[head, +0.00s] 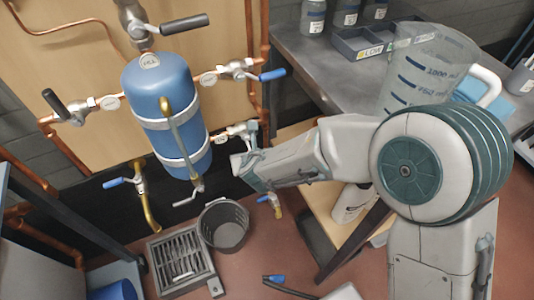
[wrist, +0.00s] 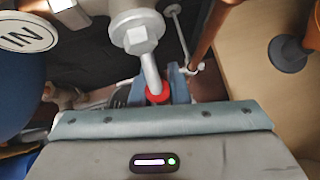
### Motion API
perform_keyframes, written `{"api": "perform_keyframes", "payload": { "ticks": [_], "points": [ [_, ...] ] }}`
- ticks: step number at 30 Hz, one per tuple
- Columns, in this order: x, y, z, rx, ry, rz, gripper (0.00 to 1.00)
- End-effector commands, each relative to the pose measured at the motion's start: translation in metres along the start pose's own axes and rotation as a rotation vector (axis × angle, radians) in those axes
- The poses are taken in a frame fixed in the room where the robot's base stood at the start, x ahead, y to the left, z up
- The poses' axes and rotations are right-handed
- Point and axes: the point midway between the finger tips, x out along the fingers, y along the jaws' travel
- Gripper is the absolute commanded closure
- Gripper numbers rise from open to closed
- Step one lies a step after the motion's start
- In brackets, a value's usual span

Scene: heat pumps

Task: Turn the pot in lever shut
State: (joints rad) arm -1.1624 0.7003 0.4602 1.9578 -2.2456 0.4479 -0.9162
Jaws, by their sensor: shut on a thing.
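The pot (head: 165,110), a blue tank with white bands, hangs on the wooden panel. The pot in valve (head: 238,131) sticks out at its lower right, with an oval tag (head: 222,138); in the wrist view the tag (wrist: 22,36) reads IN. The lever (wrist: 149,72) is a metal rod with a red grip (wrist: 157,94), running down from the valve's hex nut (wrist: 140,40). My gripper (head: 250,137) is at this valve. In the wrist view its fingers (wrist: 165,88) are shut on the lever at the red grip. The fingertips are partly hidden.
Other valves surround the pot: black levers (head: 184,24) (head: 55,102) above and left, a blue lever (head: 272,75) right. A bucket (head: 224,228) and floor grate (head: 180,266) stand below. A steel bench (head: 300,60) with a large measuring jug (head: 425,65) is right, behind my arm.

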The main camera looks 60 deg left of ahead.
Motion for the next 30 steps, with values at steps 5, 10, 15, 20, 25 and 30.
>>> {"api": "perform_keyframes", "payload": {
  "ticks": [5, 10, 15, 20, 25, 30],
  "points": [
    [0.000, 0.007, -0.003, 0.007, 0.008, 0.018, 1.00],
    [0.000, 0.007, -0.003, 0.008, 0.009, 0.020, 1.00],
    [0.000, 0.007, -0.003, 0.008, 0.009, 0.020, 0.82],
    [0.000, 0.007, -0.002, 0.007, 0.007, 0.018, 0.63],
    [0.000, 0.005, -0.001, 0.007, 0.006, 0.016, 0.63],
    [-0.011, 0.005, 0.000, 0.006, 0.004, 0.016, 0.63]
  ]
}}
